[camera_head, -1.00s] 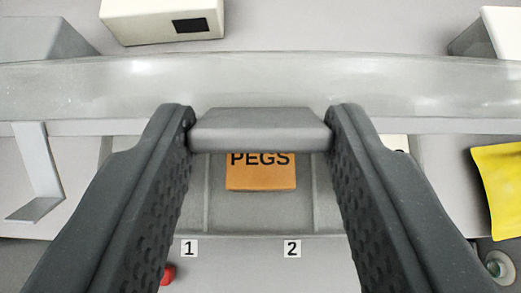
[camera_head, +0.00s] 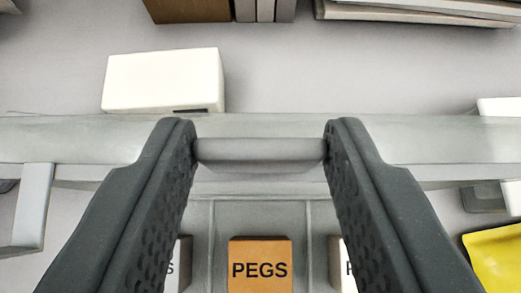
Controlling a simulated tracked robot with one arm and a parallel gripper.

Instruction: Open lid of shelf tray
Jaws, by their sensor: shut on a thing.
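My gripper (camera_head: 260,150) is shut on a grey bar-shaped handle (camera_head: 260,151), with one finger against each end. The handle lies in front of a long pale grey band (camera_head: 440,137) across the picture, which may be part of the lid; I cannot tell where the lid's edges run. Below the handle is the grey shelf tray (camera_head: 260,215), with dividers between compartments. An orange box marked PEGS (camera_head: 260,268) sits in the middle compartment. White labelled boxes stand on both sides, partly hidden by my fingers.
A white box (camera_head: 160,80) stands behind the band. Brown and grey items (camera_head: 190,10) line the top edge. A grey bracket (camera_head: 32,205) is at left, and a yellow item (camera_head: 497,257) at lower right. The grey surface between the white box and top items is clear.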

